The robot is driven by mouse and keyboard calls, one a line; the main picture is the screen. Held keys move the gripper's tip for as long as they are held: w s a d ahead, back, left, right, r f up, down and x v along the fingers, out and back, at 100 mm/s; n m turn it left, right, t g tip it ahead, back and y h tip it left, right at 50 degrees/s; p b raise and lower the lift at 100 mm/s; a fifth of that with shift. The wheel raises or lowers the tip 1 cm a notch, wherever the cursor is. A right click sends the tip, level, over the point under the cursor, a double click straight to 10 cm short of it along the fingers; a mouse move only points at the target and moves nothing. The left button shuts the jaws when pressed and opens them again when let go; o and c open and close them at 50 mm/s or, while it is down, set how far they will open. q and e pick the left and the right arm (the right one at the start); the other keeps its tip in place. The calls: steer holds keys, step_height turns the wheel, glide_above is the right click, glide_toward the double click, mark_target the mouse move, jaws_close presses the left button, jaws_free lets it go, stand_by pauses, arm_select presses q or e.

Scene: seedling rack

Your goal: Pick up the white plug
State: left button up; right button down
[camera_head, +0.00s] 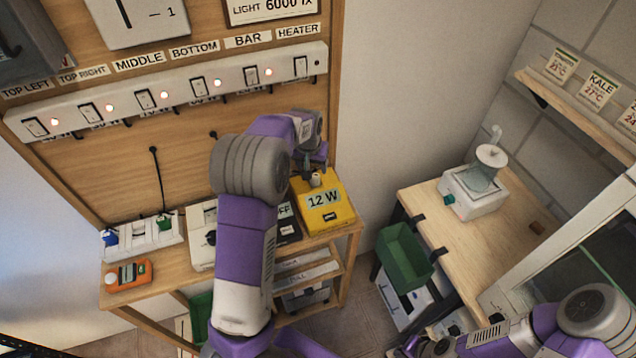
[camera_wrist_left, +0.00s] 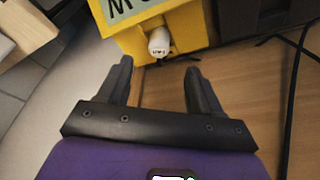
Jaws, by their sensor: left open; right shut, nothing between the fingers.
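In the head view the plug (camera_head: 315,180) shows as a small pale piece at the yellow box (camera_head: 328,215). My left gripper (camera_wrist_left: 158,68) is open, with its fingers apart and pointing at the plug. The plug lies beyond the fingertips, roughly centred between them, and nothing is held. In the head view this gripper (camera_head: 313,165) is just above the box. My right gripper (camera_head: 411,346) is at the bottom edge, partly cut off, shut and empty.
A dark box stands beside the yellow box on the wooden bench (camera_head: 165,275). A socket strip (camera_head: 140,238) with blue and green plugs and an orange meter (camera_head: 129,275) are at the left. A green bin (camera_head: 405,255) hangs by the right table. Cables lie near the left gripper.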

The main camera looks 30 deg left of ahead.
mark_target(315, 175)
arm_select(q)
steer(key=x, duration=0.3)
steer(key=shift+s+f, duration=0.1)
steer(key=shift+f, duration=0.05)
steer(key=x, duration=0.4)
steer(key=shift+w+f, duration=0.3)
steer(key=shift+w, duration=0.05)
steer(key=c, duration=1.1)
jaws_close()
steer(key=shift+r, duration=0.1)
